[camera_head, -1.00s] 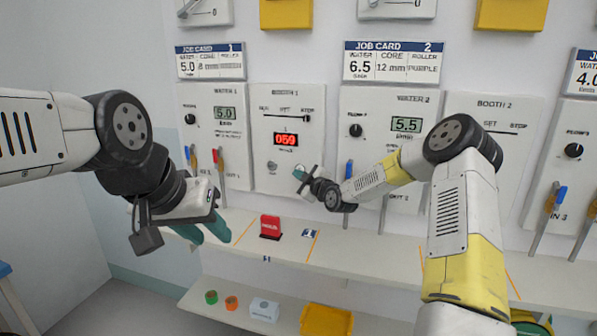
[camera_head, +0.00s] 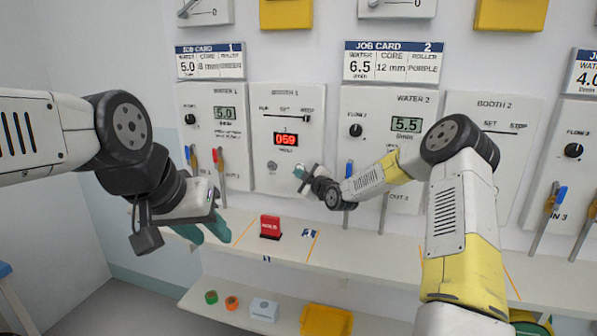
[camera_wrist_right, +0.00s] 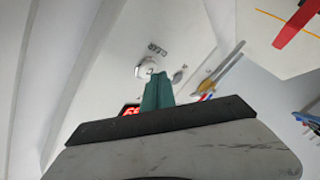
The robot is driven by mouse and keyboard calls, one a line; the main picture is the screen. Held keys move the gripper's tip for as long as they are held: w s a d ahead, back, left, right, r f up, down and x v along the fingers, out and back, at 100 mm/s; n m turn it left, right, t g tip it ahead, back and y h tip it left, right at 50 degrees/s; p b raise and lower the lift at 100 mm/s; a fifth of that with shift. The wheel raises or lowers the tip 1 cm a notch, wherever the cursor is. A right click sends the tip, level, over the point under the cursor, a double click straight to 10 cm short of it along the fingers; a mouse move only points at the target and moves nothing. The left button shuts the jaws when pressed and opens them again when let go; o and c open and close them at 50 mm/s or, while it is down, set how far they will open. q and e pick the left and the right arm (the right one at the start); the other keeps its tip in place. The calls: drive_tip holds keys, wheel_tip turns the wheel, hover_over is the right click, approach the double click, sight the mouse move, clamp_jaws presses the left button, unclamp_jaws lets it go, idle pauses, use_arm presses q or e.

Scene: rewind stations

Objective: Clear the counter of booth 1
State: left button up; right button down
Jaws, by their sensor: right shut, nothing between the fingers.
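The booth 1 panel (camera_head: 261,110) is on the wall, with its red counter display (camera_head: 285,139) lit and reading 059. The right wrist view shows a round white button (camera_wrist_right: 144,68) beside the word CLEAR. My right gripper (camera_head: 300,171) is shut and empty, at the lower part of the booth 1 panel. In the right wrist view its teal fingertips (camera_wrist_right: 157,78) overlap the button's lower edge; I cannot tell whether they touch it. In the head view the gripper covers that spot. My left gripper (camera_head: 204,231) is open and empty, above the shelf on the left.
A small silver round fitting (camera_head: 272,168) is on the same panel. Coloured levers (camera_head: 218,165) stick out to its left. A yellow tray (camera_head: 326,320) and a white box (camera_head: 264,310) are on the lower shelf.

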drive_tip(key=shift+w+d, duration=0.15)
drive_tip(key=shift+w, duration=0.25)
idle(0.4)
drive_tip(key=shift+s, duration=0.1)
drive_tip(key=shift+s+a, duration=0.25)
drive_tip(key=shift+s, duration=0.45)
drive_tip(key=shift+s, duration=0.1)
drive_tip(key=shift+s+a, duration=0.25)
drive_tip(key=shift+s, duration=0.5)
drive_tip(key=shift+s+a, duration=0.3)
drive_tip(key=shift+s, duration=0.5)
drive_tip(key=shift+s+a, duration=0.25)
drive_tip(key=shift+s, duration=0.5)
